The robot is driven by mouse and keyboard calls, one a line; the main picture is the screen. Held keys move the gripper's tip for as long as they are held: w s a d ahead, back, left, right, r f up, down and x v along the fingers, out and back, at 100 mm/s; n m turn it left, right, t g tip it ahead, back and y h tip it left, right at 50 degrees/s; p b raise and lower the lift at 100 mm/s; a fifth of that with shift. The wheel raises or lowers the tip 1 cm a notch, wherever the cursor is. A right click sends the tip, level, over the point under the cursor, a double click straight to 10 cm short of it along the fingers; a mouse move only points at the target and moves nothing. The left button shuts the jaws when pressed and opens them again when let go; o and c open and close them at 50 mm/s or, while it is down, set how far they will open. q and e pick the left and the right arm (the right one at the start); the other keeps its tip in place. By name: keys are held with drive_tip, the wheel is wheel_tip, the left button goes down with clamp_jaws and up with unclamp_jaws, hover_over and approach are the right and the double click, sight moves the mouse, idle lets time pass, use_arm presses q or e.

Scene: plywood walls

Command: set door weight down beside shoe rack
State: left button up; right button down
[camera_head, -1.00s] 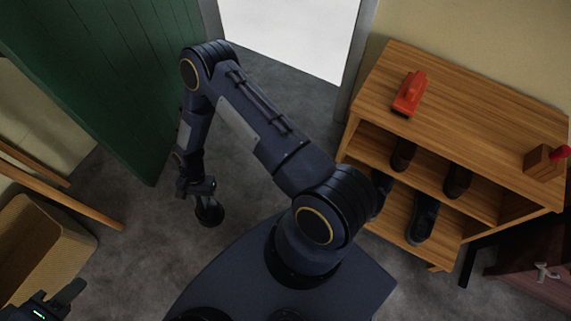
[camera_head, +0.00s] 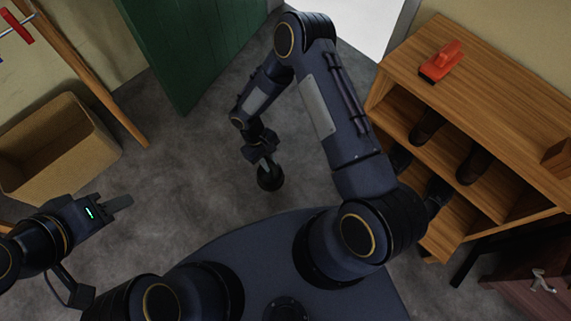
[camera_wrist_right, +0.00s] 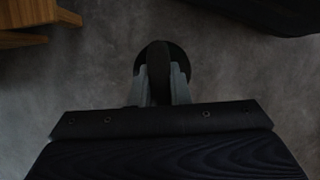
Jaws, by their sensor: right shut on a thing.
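The door weight (camera_head: 271,180) is a dark, round-based piece with a narrower upright part. My right gripper (camera_head: 263,162) is shut on its upper part and points down. In the right wrist view the door weight (camera_wrist_right: 160,58) shows between the two grey fingers (camera_wrist_right: 160,88), over the grey floor. I cannot tell if its base touches the floor. The wooden shoe rack (camera_head: 505,75) stands to the right, with a stretch of floor and my right arm between. My left gripper (camera_head: 122,203) is empty at the left; its finger gap is not clear.
A red brush-like thing (camera_head: 441,62) lies on the rack top; dark shoes (camera_head: 476,165) stand on its shelves. A green door (camera_head: 195,60) and bright doorway (camera_head: 360,22) are at the back. A cardboard box (camera_head: 85,170) stands left. The floor around the weight is clear.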

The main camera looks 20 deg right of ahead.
drive_tip(key=d+f+b, duration=0.7)
drive_tip(key=d+f, duration=0.5)
drive_tip(key=d, duration=0.1)
drive_tip(key=shift+w+d+f, duration=0.4)
drive_tip(key=shift+w, duration=0.05)
drive_tip(key=shift+f+b, duration=0.1)
drive_tip(key=shift+b, duration=0.2)
drive_tip(key=shift+f, duration=0.1)
drive_tip(key=c, duration=1.4)
unclamp_jaws()
drive_tip(key=shift+o, duration=0.2)
